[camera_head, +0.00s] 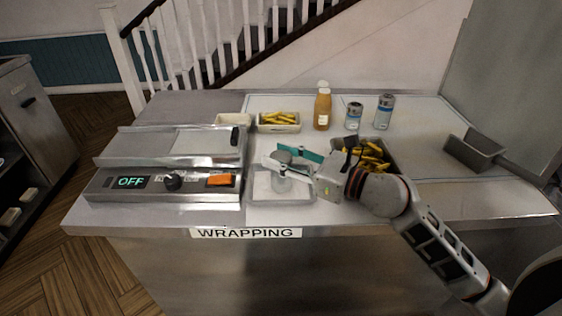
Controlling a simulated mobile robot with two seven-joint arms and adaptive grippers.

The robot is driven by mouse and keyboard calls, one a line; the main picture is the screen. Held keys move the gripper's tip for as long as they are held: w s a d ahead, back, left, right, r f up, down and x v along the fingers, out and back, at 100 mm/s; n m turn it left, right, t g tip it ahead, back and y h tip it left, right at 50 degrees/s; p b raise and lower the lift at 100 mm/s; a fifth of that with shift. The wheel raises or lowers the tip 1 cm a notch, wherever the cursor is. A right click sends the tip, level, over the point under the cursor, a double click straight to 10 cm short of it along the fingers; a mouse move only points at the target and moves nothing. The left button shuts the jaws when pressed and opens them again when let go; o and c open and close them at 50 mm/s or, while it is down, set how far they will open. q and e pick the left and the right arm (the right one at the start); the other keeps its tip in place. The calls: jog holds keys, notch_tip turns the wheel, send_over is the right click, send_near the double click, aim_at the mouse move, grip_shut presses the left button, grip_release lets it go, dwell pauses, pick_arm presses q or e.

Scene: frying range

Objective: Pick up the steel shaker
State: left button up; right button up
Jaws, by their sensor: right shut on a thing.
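My left gripper is not in view.
A dark container of fries (372,152) lies right behind my right wrist. An orange bottle (322,110) and two grey-blue canisters (354,115) (384,112) stand behind. A fry tray (279,128) is at the back. A wrapping machine (165,184) fills the left.

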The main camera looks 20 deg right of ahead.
notch_tip(320, 180, up, 20)
jog(key=p, duration=0.2)
jog(key=shift+p, duration=0.3)
dwell(0.6)
